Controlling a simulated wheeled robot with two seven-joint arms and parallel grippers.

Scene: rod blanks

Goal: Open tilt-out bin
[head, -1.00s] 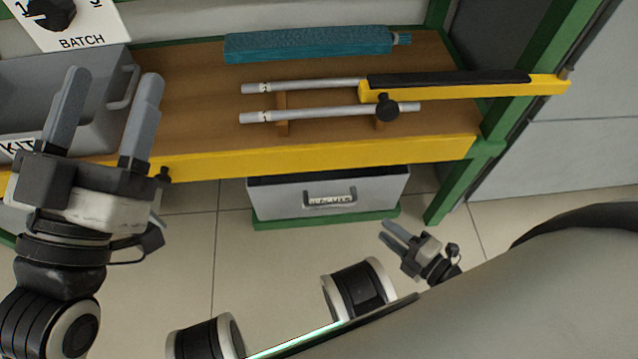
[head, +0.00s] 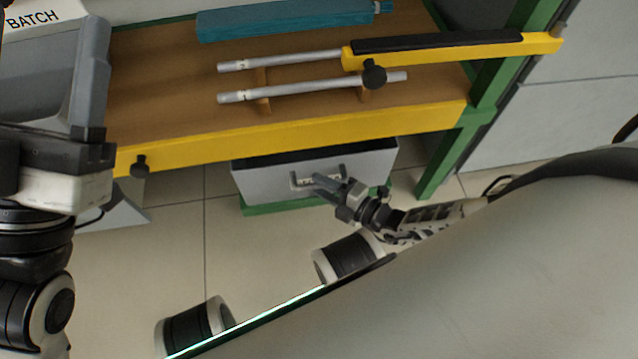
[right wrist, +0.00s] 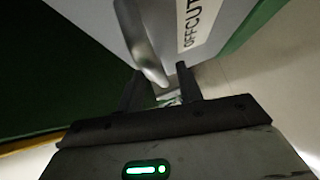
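The tilt-out bin (head: 265,174) is a grey box with a dark opening on top, low under the bench. Its front carries a bar handle (head: 302,180), partly hidden by my right gripper. In the right wrist view the grey handle (right wrist: 143,45) reaches down between the fingers, beside a white label (right wrist: 196,22) reading "OFFCUT". My right gripper (head: 325,183) is at the handle with its fingers apart; in its wrist view the fingers (right wrist: 159,82) stand either side of the handle's end. Contact cannot be told. My left gripper (head: 65,80) is at the left edge, partly cut off, with one finger clear.
The wooden bench with a yellow front edge (head: 290,135) stands above the bin. On it lie metal rods (head: 300,88), a yellow bar tool (head: 460,45) and a teal block (head: 290,20). A green post (head: 440,165) stands right of the bin. The tiled floor in front is open.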

